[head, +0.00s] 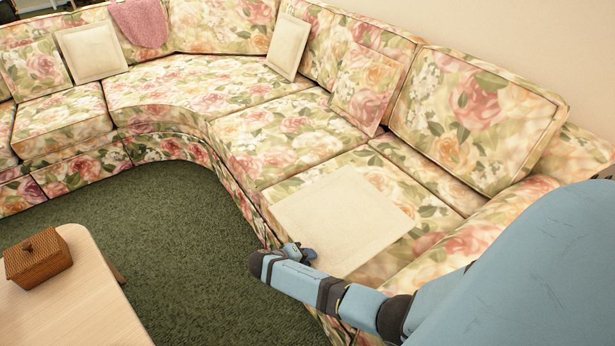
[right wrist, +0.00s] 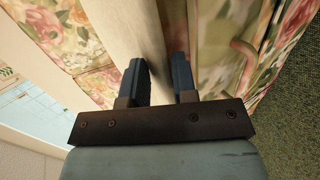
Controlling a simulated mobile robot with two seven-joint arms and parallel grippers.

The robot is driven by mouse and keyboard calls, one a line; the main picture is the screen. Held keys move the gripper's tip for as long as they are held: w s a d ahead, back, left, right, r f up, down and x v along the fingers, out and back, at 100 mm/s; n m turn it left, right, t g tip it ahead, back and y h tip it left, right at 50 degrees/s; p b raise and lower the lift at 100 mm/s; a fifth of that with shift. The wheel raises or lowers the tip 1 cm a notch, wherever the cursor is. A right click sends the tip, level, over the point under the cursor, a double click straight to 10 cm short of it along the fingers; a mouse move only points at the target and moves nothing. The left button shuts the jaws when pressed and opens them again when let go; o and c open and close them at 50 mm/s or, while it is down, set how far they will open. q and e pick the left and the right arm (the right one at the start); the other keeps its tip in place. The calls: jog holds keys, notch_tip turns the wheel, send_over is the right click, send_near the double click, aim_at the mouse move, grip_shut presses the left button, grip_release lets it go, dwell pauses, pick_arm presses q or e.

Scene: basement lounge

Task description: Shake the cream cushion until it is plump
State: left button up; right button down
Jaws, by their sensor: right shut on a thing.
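The square cream cushion (head: 343,215) lies flat over the near right seat of the floral sofa, and I cannot tell whether it rests on the seat or is just above it. My right gripper (head: 298,251) is at its near front edge, shut on it. In the right wrist view the two fingers (right wrist: 158,70) are on either side of the cushion's pale edge (right wrist: 140,28). Two other cream cushions lean on the sofa back, one at the left (head: 92,52) and one in the corner (head: 288,46). My left gripper is not in view.
The floral corner sofa (head: 180,97) fills the back and right, with floral cushions (head: 365,88) along it. A pink cloth (head: 140,22) hangs over its back. A wooden table (head: 75,305) with a woven box (head: 38,257) stands at lower left. Green carpet (head: 190,250) between is clear.

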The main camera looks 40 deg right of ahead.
jog(key=shift+a, duration=0.15)
pick_arm(q)
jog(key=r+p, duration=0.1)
jog(key=p, duration=0.3)
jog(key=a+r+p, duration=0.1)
jog(key=p, duration=0.3)
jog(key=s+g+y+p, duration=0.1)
jog(key=p, duration=0.2)
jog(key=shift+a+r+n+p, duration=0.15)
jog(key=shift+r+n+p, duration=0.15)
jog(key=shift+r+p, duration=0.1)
pick_arm(e)
jog(key=a+r, duration=0.3)
jog(key=r, duration=0.3)
jog(key=w+a+r, duration=0.1)
jog(key=a+r, duration=0.2)
jog(key=r, duration=0.4)
jog(key=shift+w+a, duration=0.15)
jog(key=shift+a, duration=0.2)
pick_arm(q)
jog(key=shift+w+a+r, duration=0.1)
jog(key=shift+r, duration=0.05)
